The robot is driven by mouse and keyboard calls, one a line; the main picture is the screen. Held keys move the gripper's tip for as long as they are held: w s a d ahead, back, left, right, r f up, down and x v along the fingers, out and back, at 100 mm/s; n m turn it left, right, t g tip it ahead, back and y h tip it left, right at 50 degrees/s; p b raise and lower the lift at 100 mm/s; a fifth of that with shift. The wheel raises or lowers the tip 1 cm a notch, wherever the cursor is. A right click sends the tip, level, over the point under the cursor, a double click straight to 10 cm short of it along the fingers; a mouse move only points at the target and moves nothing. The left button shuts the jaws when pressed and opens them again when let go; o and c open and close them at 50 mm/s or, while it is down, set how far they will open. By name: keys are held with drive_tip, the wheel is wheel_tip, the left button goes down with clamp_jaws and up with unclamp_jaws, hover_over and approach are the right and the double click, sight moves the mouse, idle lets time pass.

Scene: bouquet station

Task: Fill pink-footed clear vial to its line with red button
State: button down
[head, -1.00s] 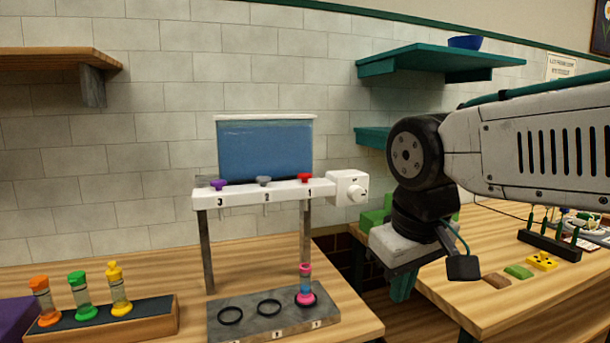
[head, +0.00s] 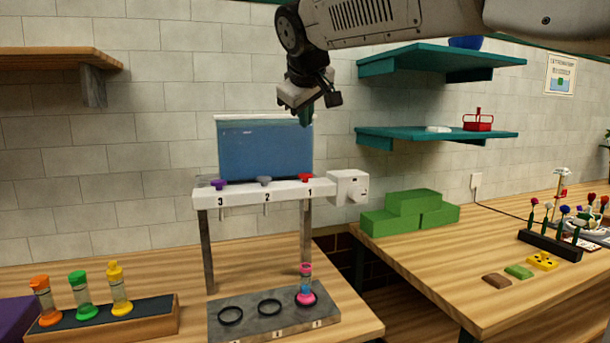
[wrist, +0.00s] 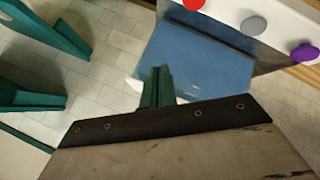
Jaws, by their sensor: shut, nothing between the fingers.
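The pink-footed clear vial (head: 305,284) stands upright in the ring by station 1 on the grey base plate, below the dispenser. A reddish band shows near its top; any liquid level is too small to tell. The red button (head: 305,177) sits on top of the white dispenser bar above the vial, and also shows at the top of the wrist view (wrist: 194,4). My gripper (head: 305,117) is shut and empty, above and behind the red button in the picture, in front of the blue tank's right edge. Its green fingertips (wrist: 157,88) show together in the wrist view.
Grey (head: 264,181) and purple (head: 219,184) buttons sit left of the red one. A white dial box (head: 348,188) is on the bar's right end. The blue water tank (head: 265,149) stands behind. Orange, green and yellow vials stand in a rack (head: 150,316) at left. Teal shelves (head: 435,133) are at right.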

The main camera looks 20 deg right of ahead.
sight(306, 175)
drive_tip(key=shift+f, duration=4.45)
drive_tip(key=shift+f, duration=0.1)
drive_tip(key=shift+f, duration=0.3)
drive_tip(key=shift+f, duration=0.6)
drive_tip(key=shift+r, duration=1.05)
drive_tip(key=shift+r, duration=2.5)
